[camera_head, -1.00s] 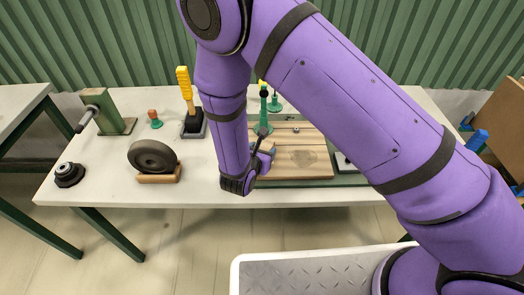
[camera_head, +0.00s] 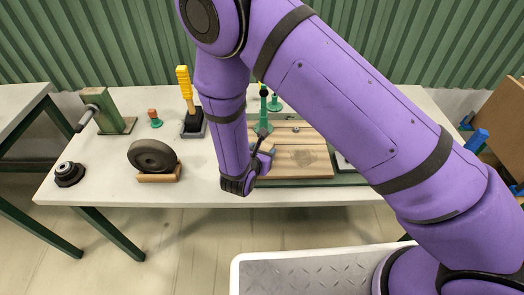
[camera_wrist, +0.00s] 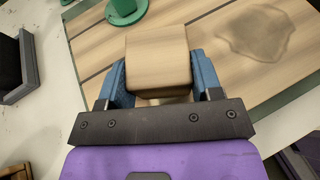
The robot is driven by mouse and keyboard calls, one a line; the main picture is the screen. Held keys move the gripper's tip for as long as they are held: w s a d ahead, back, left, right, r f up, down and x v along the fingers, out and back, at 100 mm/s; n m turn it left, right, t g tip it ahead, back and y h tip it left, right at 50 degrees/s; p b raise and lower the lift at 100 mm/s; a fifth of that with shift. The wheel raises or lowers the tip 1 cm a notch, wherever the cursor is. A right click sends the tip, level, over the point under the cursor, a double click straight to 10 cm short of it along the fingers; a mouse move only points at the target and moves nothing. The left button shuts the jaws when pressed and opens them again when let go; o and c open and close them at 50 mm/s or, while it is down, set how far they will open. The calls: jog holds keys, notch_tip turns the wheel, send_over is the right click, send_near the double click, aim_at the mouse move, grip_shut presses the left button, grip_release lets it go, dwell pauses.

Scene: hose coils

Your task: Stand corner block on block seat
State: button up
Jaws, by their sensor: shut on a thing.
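A pale wooden block (camera_wrist: 157,50), which I take to be the corner block, sits between the blue fingers of my gripper (camera_wrist: 160,72) in the wrist view. The fingers are shut on its two sides. In the head view my gripper (camera_head: 264,152) is over the left part of a slatted wooden board (camera_head: 312,172), and my arm hides most of the block there. The board also shows under the block in the wrist view (camera_wrist: 215,80), with a darker stain at its right. I cannot tell whether the block touches the board. I cannot make out the block seat for certain.
A green post (camera_head: 264,118) stands close behind my gripper. To the left are a yellow-handled tool in a dark holder (camera_head: 192,128), a black wheel on a wooden stand (camera_head: 158,178) and a green clamp stand (camera_head: 105,112). The table's front left (camera_head: 105,190) is clear.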

jog(key=shift+f, duration=0.3)
dwell(0.5)
jog(key=o, duration=1)
jog(key=shift+o, duration=0.2)
jog(key=shift+s+a, duration=0.1)
jog(key=shift+s, duration=0.05)
jog(key=shift+v, duration=3.8)
jog(key=v, duration=1.1)
jog(key=shift+f, duration=0.1)
